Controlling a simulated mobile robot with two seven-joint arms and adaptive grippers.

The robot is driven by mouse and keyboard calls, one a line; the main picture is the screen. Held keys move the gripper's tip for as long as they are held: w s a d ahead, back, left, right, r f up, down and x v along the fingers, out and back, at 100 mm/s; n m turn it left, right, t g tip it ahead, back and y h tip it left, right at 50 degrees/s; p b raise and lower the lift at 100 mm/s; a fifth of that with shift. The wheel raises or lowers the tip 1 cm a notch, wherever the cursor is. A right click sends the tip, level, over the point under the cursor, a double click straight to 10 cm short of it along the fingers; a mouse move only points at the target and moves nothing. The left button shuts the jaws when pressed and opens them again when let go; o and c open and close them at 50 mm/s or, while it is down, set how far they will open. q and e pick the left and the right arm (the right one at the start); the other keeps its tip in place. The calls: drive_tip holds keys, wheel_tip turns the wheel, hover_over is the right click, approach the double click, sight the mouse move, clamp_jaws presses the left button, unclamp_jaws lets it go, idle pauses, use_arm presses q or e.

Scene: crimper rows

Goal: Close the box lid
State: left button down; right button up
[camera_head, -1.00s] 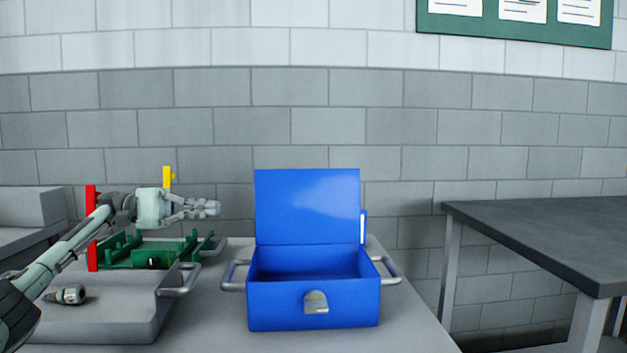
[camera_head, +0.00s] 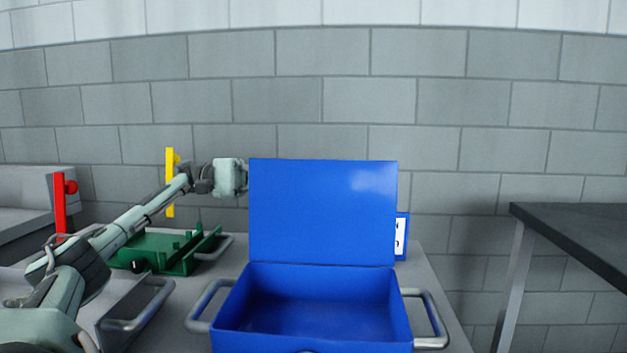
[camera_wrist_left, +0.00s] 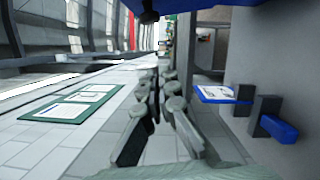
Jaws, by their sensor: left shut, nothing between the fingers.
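The blue box (camera_head: 395,318) stands on the grey table, with its inside open to view. Its blue lid (camera_head: 322,212) stands upright along the back edge. My left arm reaches over from the left, and the gripper's pale body (camera_head: 230,177) is at the lid's left edge, up near the top. Its fingers are hidden behind the lid in the head view. In the left wrist view the left gripper (camera_wrist_left: 160,80) is shut and empty, with a blue surface at the top edge of the picture. Whether it touches the lid I cannot tell. My right gripper is not in view.
Metal handles (camera_head: 430,318) stick out at the box's sides. A blue-backed white tag (camera_head: 400,236) is beside the lid. A dark-topped table (camera_head: 580,230) stands right.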

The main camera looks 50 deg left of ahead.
sight(311, 181)
use_arm(q)
drive_tip(key=d, duration=0.3)
drive_tip(key=d+p, duration=0.1)
drive_tip(key=d, duration=0.1)
drive_tip(key=d+r, duration=0.1)
drive_tip(key=d, duration=0.2)
drive_tip(key=shift+d+r, duration=0.1)
drive_tip(key=shift+d, duration=0.25)
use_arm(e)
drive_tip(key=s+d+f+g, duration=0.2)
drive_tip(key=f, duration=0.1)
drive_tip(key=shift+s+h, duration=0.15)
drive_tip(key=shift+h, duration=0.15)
